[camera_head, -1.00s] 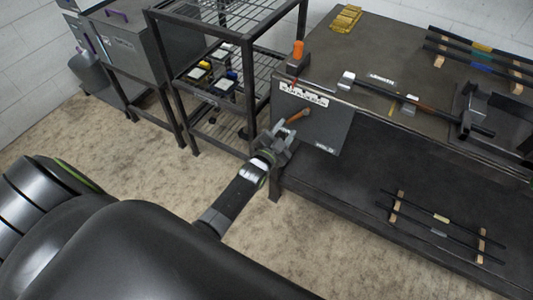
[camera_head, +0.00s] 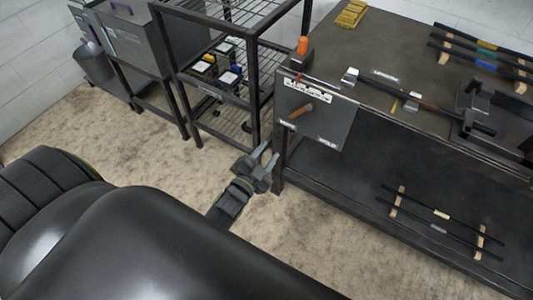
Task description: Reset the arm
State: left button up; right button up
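My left gripper (camera_head: 267,158) is in the lower middle of the head view, with its two fingers apart and nothing between them. It hangs over the floor, just left of the workbench's front leg and clear of the grey panel (camera_head: 318,125). The panel is on the bench's front left and carries a brown lever handle (camera_head: 301,110), which tilts up to the right. My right gripper is not in the view.
The dark workbench (camera_head: 345,52) fills the right side, with rods on stands (camera_head: 485,48) on top and more rods (camera_head: 440,215) on its lower shelf. A wire rack (camera_head: 218,93) stands left of it. Carpet (camera_head: 130,150) in front is clear.

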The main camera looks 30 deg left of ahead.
pick_arm(q)
jog(key=shift+f, duration=0.1)
jog(key=s+a+f+n+g, duration=0.1)
jog(key=s+f+g, duration=0.2)
jog(key=s+f, duration=0.35)
jog(key=s+a+f+n+g+y, duration=0.1)
jog(key=s+a+f+n+g, duration=0.15)
jog(key=f, duration=0.75)
jog(key=s+f+n+g, duration=0.1)
jog(key=s+f+g, duration=0.2)
jog(key=s+f, duration=0.35)
jog(key=s+a+f+n+g, duration=0.1)
jog(key=s+f, duration=0.3)
jog(key=s, duration=0.4)
jog(key=s+f+n+g, duration=0.1)
jog(key=s+f+g, duration=0.3)
jog(key=s, duration=0.4)
jog(key=s+a+f+n+g, duration=0.1)
jog(key=s+f+g, duration=0.2)
jog(key=s+f, duration=0.2)
jog(key=s, duration=0.3)
jog(key=shift+a+f+n+y, duration=0.3)
jog(key=shift+a+f+n, duration=0.05)
jog(key=shift+f, duration=0.05)
